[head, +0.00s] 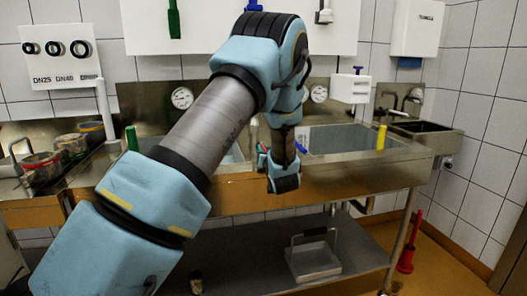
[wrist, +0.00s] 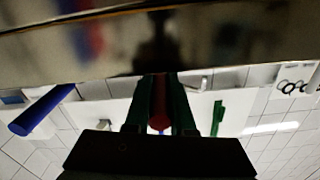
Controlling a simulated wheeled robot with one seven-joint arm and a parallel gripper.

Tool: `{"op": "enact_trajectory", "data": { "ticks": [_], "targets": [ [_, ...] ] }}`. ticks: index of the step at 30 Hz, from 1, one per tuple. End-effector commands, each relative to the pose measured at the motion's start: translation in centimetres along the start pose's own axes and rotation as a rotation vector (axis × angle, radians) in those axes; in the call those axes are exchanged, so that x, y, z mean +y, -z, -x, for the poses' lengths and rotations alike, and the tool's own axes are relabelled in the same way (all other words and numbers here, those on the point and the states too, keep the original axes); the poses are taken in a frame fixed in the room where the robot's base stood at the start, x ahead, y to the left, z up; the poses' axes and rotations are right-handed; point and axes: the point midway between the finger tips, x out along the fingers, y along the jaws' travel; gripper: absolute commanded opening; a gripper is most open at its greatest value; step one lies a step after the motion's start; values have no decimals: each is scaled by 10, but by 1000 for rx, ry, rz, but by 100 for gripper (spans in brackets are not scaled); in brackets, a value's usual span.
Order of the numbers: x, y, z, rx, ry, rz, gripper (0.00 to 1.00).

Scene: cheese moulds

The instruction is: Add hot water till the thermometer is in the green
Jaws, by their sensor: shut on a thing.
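My gripper (wrist: 160,108) is shut on a red thing (wrist: 158,119), of which only a small part shows between the fingers in the wrist view. It looks like a handle, but its full shape is hidden. In the head view my arm reaches to the front of the steel sinks, and its fingertips are hidden. A round dial thermometer (head: 182,98) is on the back wall behind the left basin, and another dial (head: 319,93) is behind the right basin (head: 350,134). Their readings are too small to tell. A blue handle (wrist: 40,110) shows beside my gripper in the wrist view.
A green upright (head: 132,138) stands at the left basin and a yellow one (head: 381,137) at the right basin. Several tins (head: 72,144) stand at the far left.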

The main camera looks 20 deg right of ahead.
Motion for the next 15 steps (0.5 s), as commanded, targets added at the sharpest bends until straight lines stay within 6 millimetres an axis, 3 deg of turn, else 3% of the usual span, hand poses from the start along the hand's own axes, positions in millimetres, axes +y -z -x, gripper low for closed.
{"op": "enact_trajectory", "data": {
  "ticks": [15],
  "targets": [
    [-6,-5,0,19,-95,0,0]
  ]
}}
